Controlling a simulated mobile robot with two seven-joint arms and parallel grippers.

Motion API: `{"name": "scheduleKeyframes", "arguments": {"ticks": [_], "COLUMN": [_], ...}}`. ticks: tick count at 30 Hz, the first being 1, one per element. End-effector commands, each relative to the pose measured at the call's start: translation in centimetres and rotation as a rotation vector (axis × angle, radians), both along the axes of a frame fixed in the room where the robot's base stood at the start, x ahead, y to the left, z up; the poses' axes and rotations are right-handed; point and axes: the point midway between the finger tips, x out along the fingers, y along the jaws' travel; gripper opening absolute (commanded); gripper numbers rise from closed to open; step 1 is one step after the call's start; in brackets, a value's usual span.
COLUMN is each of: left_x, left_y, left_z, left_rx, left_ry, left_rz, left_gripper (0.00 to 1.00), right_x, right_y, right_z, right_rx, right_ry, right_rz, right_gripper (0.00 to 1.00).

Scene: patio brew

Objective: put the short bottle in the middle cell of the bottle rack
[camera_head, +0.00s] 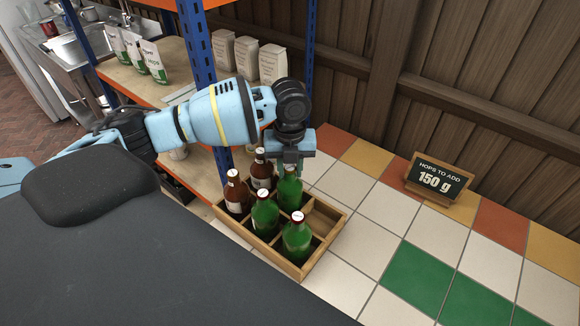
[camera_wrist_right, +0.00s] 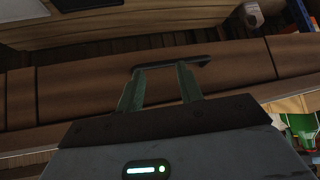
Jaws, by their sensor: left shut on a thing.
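The bottle rack (camera_head: 277,259) is a wooden crate with cells in two rows, on the tiled counter. My left gripper (camera_head: 289,167) is shut on the neck of a green bottle (camera_head: 290,193), at the middle of the far row. The bottle's base is hidden, so I cannot tell whether it touches the rack floor. Two brown bottles (camera_head: 237,194) stand at the left end, and two green bottles (camera_head: 297,240) fill the rest of the near row. The far row's right cell is empty. My right gripper (camera_wrist_right: 160,78) shows only in the right wrist view, open with nothing visibly held.
A small sign (camera_head: 438,181) reading 150 g stands on the counter at right. A blue-posted shelf (camera_head: 152,84) with bags is behind my left arm. White bags (camera_head: 247,56) stand near the wooden wall. The tiles right of the rack are clear.

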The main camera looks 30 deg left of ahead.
Motion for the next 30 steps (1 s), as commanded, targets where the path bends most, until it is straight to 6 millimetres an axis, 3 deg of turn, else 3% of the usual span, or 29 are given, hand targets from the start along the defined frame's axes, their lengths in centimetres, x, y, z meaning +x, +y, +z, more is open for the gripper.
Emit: {"name": "scheduleKeyframes", "arguments": {"ticks": [2, 3, 7, 19, 30], "left_x": [0.0, 0.0, 0.0, 0.0, 0.1], "left_y": [0.0, 0.0, 0.0, 0.0, -0.1], "left_z": [-0.1, -0.2, -0.2, 0.6, 7.4], "left_rx": [-0.001, 0.0, -0.001, -0.001, -0.001], "left_ry": [-0.002, 0.0, 0.001, -0.002, -0.005], "left_rz": [0.0, 0.0, 0.0, 0.0, 0.0], "left_gripper": [0.0, 0.34, 0.51, 0.51, 0.51], "right_x": [0.0, 0.0, 0.0, 0.1, 0.5], "right_y": [0.0, 0.0, 0.1, 0.3, 0.2], "right_z": [0.0, 0.0, 0.0, 0.1, 0.6], "right_rx": [0.001, 0.001, 0.004, 0.008, 0.006], "right_ry": [0.0, -0.001, 0.0, -0.002, -0.014], "right_rz": [-0.001, -0.001, -0.004, -0.009, -0.006], "right_gripper": [0.36, 0.36, 0.36, 0.36, 0.36]}}
